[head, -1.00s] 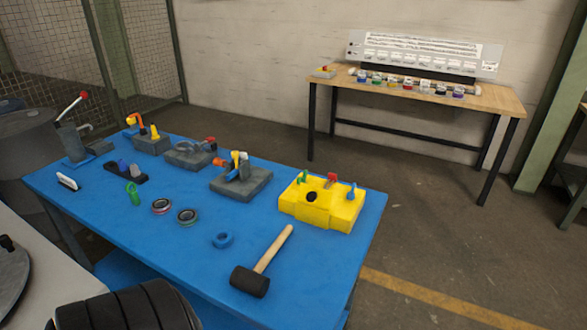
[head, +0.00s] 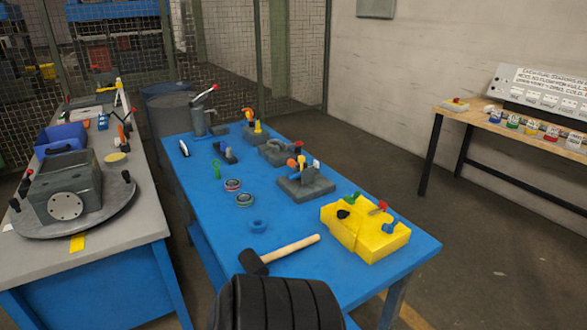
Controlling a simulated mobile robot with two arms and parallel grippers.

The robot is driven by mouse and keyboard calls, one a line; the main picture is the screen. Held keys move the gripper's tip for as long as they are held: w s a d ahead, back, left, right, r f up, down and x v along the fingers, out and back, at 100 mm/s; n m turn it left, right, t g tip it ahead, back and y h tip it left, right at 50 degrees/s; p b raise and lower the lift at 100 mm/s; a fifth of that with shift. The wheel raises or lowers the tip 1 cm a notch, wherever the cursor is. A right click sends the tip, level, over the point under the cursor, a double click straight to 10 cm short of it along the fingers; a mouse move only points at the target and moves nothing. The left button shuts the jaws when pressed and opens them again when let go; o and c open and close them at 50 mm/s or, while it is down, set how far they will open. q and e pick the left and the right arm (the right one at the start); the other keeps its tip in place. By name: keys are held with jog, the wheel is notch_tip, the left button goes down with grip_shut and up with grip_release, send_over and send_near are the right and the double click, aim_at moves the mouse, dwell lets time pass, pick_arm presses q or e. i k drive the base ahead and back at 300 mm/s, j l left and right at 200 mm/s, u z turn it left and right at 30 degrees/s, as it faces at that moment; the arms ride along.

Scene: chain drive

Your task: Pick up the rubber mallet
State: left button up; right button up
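The rubber mallet (head: 291,246) lies on the blue table (head: 188,150) near its front edge. Its black head (head: 253,262) points to the lower left and its pale wooden handle runs up to the right. A black ribbed part at the bottom, which looks like part of my own body, sits just in front of the mallet head. Neither of my grippers shows in the head view.
A yellow block (head: 365,232) with coloured pieces stands right of the mallet. A grey-topped bench (head: 130,215) with a turntable stands left, and a wooden table (head: 490,130) back right.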

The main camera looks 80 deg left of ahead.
aim_at(254, 265)
jog(key=i+u, duration=0.75)
jog(key=u, duration=0.15)
jog(key=i+l+u, duration=0.15)
jog(key=i+u, duration=0.2)
jog(key=u, duration=0.15)
jog(key=i+l+u, duration=0.3)
jog(key=u, duration=0.15)
